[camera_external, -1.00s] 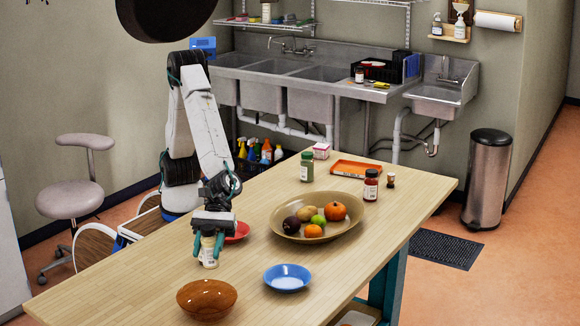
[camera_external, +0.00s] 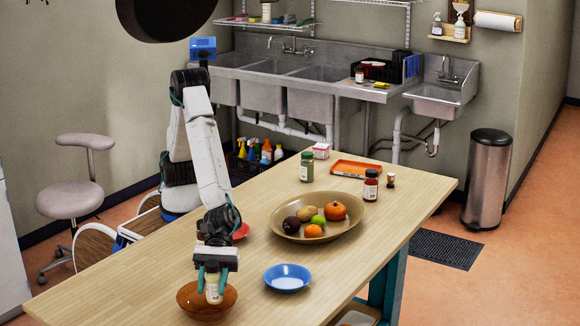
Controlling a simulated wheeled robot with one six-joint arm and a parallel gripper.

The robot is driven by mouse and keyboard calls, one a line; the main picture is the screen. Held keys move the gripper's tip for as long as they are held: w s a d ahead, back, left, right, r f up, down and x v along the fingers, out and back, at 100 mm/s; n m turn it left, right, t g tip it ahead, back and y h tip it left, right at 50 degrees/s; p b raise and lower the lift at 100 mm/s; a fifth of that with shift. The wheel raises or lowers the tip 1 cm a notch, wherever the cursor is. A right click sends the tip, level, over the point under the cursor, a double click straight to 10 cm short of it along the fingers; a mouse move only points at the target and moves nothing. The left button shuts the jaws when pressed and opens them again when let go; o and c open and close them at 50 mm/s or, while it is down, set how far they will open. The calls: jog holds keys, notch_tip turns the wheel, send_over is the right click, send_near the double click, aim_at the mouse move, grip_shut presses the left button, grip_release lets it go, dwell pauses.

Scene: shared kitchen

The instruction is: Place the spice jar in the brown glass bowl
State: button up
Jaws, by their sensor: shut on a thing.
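The spice jar (camera_external: 213,289) is a small clear jar with pale contents and a whitish label, held upright. My gripper (camera_external: 212,285) points down with its teal fingers shut on the jar. The brown glass bowl (camera_external: 187,306) stands on the front left part of the table. The jar shows in front of the bowl's middle, its lower end overlapping the bowl's inside. I cannot tell whether the jar touches the bowl's bottom. My gripper hides part of the bowl's back rim.
A blue bowl (camera_external: 287,284) stands just right of the brown bowl. A red dish (camera_external: 241,231) is partly behind my arm. A wide tan bowl (camera_external: 340,231) of fruit, a green-filled jar (camera_external: 307,167), a red jar (camera_external: 371,185) and an orange tray (camera_external: 356,168) stand farther back. The table's left front is clear.

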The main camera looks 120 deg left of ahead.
jog(key=shift+f, duration=0.15)
jog(key=shift+f, duration=0.5)
jog(key=o, duration=1)
jog(key=shift+o, duration=0.2)
